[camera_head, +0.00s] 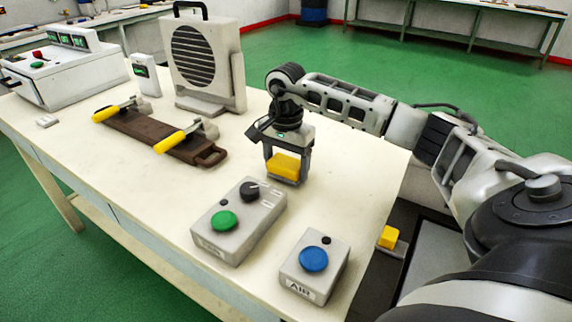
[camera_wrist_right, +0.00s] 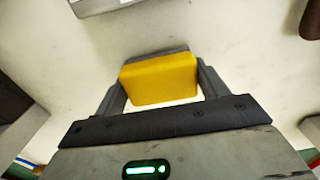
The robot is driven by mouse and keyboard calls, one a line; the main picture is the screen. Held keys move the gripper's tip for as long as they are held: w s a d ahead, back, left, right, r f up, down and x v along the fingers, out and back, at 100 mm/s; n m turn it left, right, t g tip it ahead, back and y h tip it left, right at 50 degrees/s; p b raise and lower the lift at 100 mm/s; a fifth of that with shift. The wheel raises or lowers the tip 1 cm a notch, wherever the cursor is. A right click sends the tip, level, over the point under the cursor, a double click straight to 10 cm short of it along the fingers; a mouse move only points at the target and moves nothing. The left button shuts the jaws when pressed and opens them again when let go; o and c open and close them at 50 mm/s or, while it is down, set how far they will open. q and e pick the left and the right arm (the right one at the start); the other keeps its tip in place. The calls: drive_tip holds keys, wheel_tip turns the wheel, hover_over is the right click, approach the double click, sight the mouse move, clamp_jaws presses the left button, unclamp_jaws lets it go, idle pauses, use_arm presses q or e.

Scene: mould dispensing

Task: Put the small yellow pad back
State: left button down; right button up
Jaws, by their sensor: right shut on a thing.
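The small yellow pad (camera_head: 284,166) is a yellow block between the fingers of my right gripper (camera_head: 286,174). The gripper is shut on it and points down over the right part of the cream table. In the right wrist view the pad (camera_wrist_right: 160,78) sits across the gap between both fingers (camera_wrist_right: 160,90), with a grey strip along its far edge. Whether its underside touches the table is hard to tell. A second yellow block (camera_head: 389,237) rests on a grey piece beyond the table's right edge. My left gripper is not in view.
A grey box with a green button (camera_head: 224,221) and an AIR box with a blue button (camera_head: 314,259) stand in front. A brown mould (camera_head: 150,134) with yellow-handled clamps lies left. A white louvred unit (camera_head: 240,85) stands behind. The table (camera_head: 345,180) is bare right of the gripper.

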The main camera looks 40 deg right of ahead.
sight(285, 162)
drive_tip(key=shift+f, duration=0.25)
drive_tip(key=shift+f, duration=0.1)
drive_tip(key=o, duration=0.9)
drive_tip(key=shift+o, duration=0.2)
wheel_tip(285, 162, up, 12)
